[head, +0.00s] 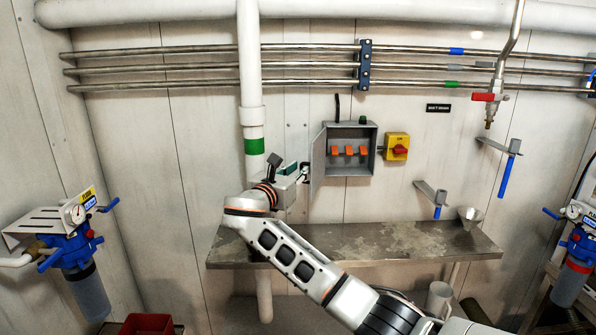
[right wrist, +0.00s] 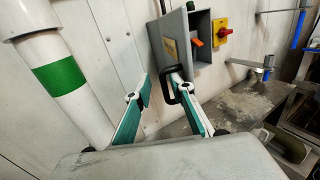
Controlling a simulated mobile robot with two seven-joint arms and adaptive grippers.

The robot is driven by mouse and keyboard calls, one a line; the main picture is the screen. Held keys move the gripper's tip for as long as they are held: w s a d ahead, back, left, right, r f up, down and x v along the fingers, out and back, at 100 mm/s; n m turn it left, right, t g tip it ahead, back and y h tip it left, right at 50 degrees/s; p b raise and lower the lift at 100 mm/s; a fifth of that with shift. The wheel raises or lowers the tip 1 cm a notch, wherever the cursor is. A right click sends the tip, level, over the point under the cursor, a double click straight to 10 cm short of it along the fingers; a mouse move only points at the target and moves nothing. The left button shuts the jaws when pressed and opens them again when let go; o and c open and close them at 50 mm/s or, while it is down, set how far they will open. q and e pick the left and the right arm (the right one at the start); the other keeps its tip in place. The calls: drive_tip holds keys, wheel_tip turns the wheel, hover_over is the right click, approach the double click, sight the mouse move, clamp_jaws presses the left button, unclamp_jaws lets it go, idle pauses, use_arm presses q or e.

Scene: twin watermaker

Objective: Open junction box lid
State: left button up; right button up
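The grey junction box (head: 351,145) is on the back wall. Its lid (head: 318,166) stands swung out at the box's left side, so several orange switches inside show. In the right wrist view the lid (right wrist: 171,30) has a black handle (right wrist: 167,93) low on it. My right gripper (head: 298,171) is at the left of the lid. Its two green-sided fingers are spread in the right wrist view (right wrist: 158,88). The right finger's tip is at the handle; I cannot tell whether it touches. My left gripper is not in view.
A white vertical pipe with a green band (head: 254,146) stands close left of the gripper. A metal shelf (head: 390,244) runs below the box. A yellow switch with a red knob (head: 397,147) is right of the box. Valves with blue handles (head: 503,178) are farther right.

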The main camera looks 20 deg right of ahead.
drive_tip(key=v, duration=0.7)
drive_tip(key=shift+s+a, duration=0.15)
drive_tip(key=shift+s, duration=0.05)
drive_tip(key=s+d+f+m+g+y, duration=0.1)
drive_tip(key=s+d+f+m+y, duration=0.15)
drive_tip(key=s+f, duration=0.45)
drive_tip(key=s+d+f+m+g+y, duration=0.1)
drive_tip(key=s+d+f+m+g, duration=0.2)
drive_tip(key=f, duration=0.8)
drive_tip(key=s+d+f+m+y, duration=0.1)
drive_tip(key=s+d+f+m, duration=0.35)
drive_tip(key=f, duration=0.55)
drive_tip(key=s+d+f+m+g+y, duration=0.1)
drive_tip(key=s+d+f+m, duration=0.2)
drive_tip(key=s, duration=0.6)
drive_tip(key=s+d+f+m+g+y, duration=0.1)
drive_tip(key=s+d+m, duration=0.3)
drive_tip(key=s, duration=0.5)
drive_tip(key=s+d+f+m+y, duration=0.1)
drive_tip(key=s+d+f+m, duration=0.2)
drive_tip(key=s, duration=0.7)
drive_tip(key=w+a+f+m+t+y, duration=0.1)
drive_tip(key=a+f+m+t+y, duration=0.2)
drive_tip(key=a+f, duration=1.1)
drive_tip(key=shift+w+a+f+m+y, duration=0.15)
drive_tip(key=shift+w+f+m+y, duration=0.35)
drive_tip(key=shift+y, duration=1.25)
